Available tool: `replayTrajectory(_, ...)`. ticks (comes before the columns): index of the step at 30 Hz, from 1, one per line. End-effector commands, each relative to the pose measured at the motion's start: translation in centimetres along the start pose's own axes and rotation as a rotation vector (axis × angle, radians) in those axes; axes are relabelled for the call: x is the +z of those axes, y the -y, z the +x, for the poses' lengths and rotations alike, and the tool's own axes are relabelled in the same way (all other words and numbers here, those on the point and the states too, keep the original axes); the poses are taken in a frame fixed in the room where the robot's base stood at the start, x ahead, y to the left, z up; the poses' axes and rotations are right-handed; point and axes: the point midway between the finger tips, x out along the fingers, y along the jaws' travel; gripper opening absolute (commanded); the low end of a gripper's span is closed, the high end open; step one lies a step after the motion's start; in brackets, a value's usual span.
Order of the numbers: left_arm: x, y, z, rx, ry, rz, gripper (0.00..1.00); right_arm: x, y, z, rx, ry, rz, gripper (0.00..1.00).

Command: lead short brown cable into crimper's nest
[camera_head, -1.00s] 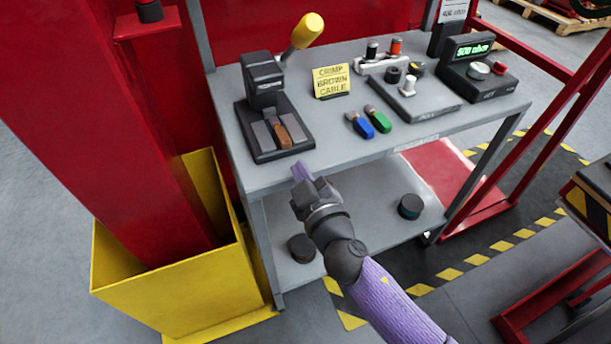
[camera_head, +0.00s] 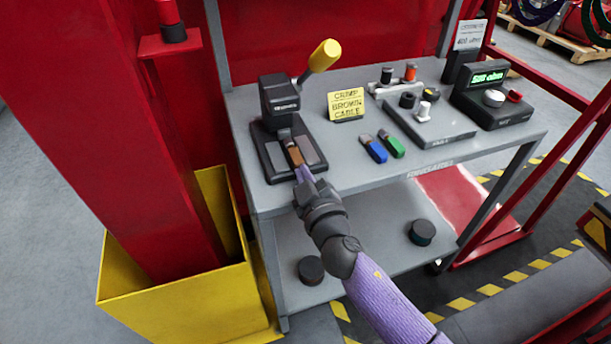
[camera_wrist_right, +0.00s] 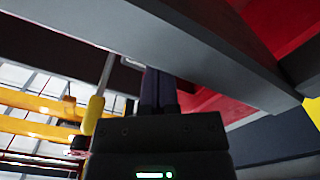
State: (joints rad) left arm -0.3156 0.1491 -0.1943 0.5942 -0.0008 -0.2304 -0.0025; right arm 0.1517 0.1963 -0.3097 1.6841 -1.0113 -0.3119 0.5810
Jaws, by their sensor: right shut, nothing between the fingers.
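The black crimper (camera_head: 280,98) stands at the left end of the grey bench, its yellow-tipped lever (camera_head: 323,57) raised. The short brown cable (camera_head: 295,156) lies on the crimper's base, between two grey pads, its far end close below the crimper head. I cannot tell whether that end is inside the nest. My right gripper (camera_head: 303,174) is shut with nothing between its purple fingers. Its tips are at the cable's near end, touching or very close. The right wrist view shows the fingers (camera_wrist_right: 158,92), but not the cable. My left gripper is not in view.
A yellow sign (camera_head: 346,104) stands right of the crimper. Blue (camera_head: 374,148) and green (camera_head: 391,144) short cables lie beside it. A test fixture (camera_head: 430,117) and a meter (camera_head: 492,95) are further right. A yellow bin (camera_head: 180,300) and red column (camera_head: 100,130) stand left.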

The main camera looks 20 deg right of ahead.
Motion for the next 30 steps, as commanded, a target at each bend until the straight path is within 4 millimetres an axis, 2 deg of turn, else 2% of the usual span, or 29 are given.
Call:
replayTrajectory(4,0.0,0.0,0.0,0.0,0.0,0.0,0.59,-0.1,-0.1,-0.1,0.002,-0.002,0.001,0.0)
replayTrajectory(9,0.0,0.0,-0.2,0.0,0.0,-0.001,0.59,-0.1,-0.1,-2.2,0.001,-0.001,0.002,0.0)
replayTrajectory(16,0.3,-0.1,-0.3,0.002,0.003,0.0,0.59,0.0,0.0,-3.6,0.002,-0.001,0.002,0.0)
replayTrajectory(24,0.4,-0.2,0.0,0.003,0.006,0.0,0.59,0.1,0.1,-10.0,0.001,0.002,0.004,0.0)
replayTrajectory(27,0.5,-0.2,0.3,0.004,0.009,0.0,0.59,0.1,0.1,-11.7,0.001,0.002,0.003,0.0)
replayTrajectory(30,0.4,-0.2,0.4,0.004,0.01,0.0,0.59,0.0,0.0,-12.6,0.002,-0.001,0.001,0.0)
